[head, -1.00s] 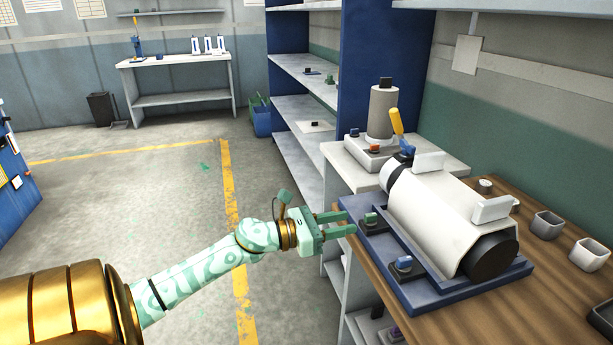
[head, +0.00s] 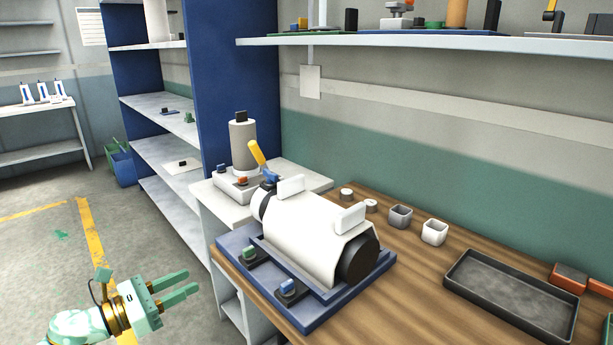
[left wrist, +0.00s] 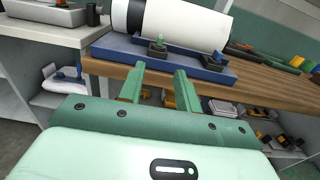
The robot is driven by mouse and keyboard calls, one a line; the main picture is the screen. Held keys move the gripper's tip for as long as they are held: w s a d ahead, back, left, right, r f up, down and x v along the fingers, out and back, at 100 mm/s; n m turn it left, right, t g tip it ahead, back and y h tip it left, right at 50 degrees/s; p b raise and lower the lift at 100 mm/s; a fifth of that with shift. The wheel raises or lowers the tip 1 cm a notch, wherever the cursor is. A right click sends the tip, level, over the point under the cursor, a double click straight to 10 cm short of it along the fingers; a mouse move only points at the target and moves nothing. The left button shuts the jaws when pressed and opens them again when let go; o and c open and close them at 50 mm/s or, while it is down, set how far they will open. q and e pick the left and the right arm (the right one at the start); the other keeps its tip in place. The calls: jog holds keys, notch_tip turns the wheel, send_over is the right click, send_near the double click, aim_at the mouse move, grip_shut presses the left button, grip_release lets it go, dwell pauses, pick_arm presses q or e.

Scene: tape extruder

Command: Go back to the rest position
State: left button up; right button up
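My left gripper (head: 180,287) is at the lower left of the head view, in front of the workbench edge and apart from it. Its two green fingers are spread with nothing between them; in the left wrist view the gripper (left wrist: 160,80) also shows an empty gap. The tape extruder (head: 307,235), a white drum with a black end, sits on a blue base (head: 318,318) on the wooden bench, to the right of my left gripper. A green switch (head: 249,254) and a blue switch (head: 288,288) sit on the base's front. My right gripper is not in view.
The wooden bench (head: 408,300) holds a grey tray (head: 510,300) and small cups, including a white one (head: 434,232). A white stand (head: 215,205) and blue-sided shelves (head: 232,90) are behind. Another shelf (head: 420,43) hangs above. Open floor (head: 40,265) lies at left.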

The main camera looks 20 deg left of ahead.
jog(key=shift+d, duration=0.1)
pick_arm(q)
jog(key=s+f+n+g+y+p, duration=0.5)
jog(key=s+f+n+y+p, duration=0.3)
jog(key=s+f+n+p, duration=1)
jog(key=s+d+f+n+g+p, duration=0.2)
jog(key=s+d+n, duration=0.4)
jog(key=s, duration=0.3)
jog(key=s+d+f+n+g+p, duration=0.3)
jog(key=s+d+f+n+g, duration=0.1)
jog(key=s, duration=0.5)
jog(key=s+d+f+n+g+h+p, duration=0.1)
jog(key=s+d+f+n+g+p, duration=0.2)
jog(key=s+d+n, duration=0.5)
jog(key=shift+s+d+n+g, duration=0.4)
jog(key=shift+s+d+g, duration=0.3)
jog(key=shift+d+g, duration=0.1)
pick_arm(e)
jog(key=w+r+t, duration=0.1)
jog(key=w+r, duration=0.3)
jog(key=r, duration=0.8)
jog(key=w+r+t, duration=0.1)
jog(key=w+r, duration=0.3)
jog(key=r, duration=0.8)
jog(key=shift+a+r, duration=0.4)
